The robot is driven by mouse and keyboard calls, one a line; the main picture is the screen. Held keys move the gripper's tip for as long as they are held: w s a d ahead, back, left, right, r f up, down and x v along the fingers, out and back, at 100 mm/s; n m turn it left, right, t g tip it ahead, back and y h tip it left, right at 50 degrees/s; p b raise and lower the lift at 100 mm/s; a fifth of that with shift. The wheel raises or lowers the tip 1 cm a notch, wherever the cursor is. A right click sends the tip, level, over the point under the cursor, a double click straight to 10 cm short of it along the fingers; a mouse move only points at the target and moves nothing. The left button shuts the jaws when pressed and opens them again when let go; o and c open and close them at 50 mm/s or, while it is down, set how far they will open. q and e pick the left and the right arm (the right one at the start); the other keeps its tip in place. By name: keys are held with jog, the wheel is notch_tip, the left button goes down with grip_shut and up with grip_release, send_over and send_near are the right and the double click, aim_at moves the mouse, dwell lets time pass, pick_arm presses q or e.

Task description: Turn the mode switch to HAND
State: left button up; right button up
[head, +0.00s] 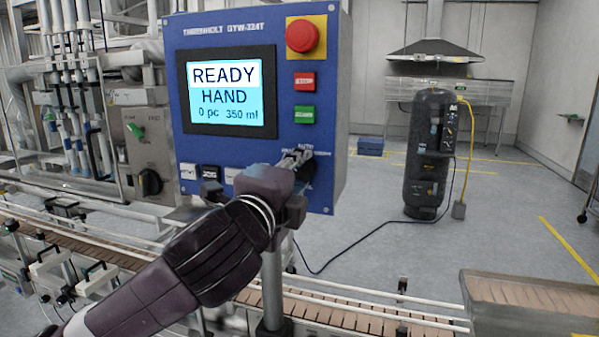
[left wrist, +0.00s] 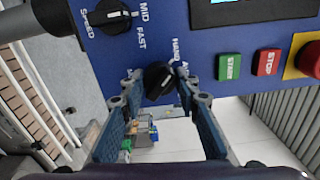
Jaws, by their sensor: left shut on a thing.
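The blue control panel (head: 330,100) carries a lit screen (head: 226,92) that reads READY, HAND, 0 pc, 350 ml. The mode switch, a black knob (left wrist: 158,80), sits on the panel's lower right part, with a HAND label beside it in the left wrist view. My left gripper (head: 297,158) is at this knob. In the left wrist view its fingertips (left wrist: 157,82) are on either side of the knob, shut on it. In the head view my gripper hides most of the knob. My right gripper is not in view.
A red emergency button (head: 302,35), a red stop button (head: 304,82) and a green start button (head: 304,114) are on the panel. A second knob (left wrist: 112,16) with MID and FAST labels is nearby. A conveyor (head: 350,320) runs below. A black tank unit (head: 428,150) stands behind, right.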

pick_arm(q)
jog(key=o, duration=1.2)
jog(key=shift+c, duration=0.2)
jog(key=v, duration=1.2)
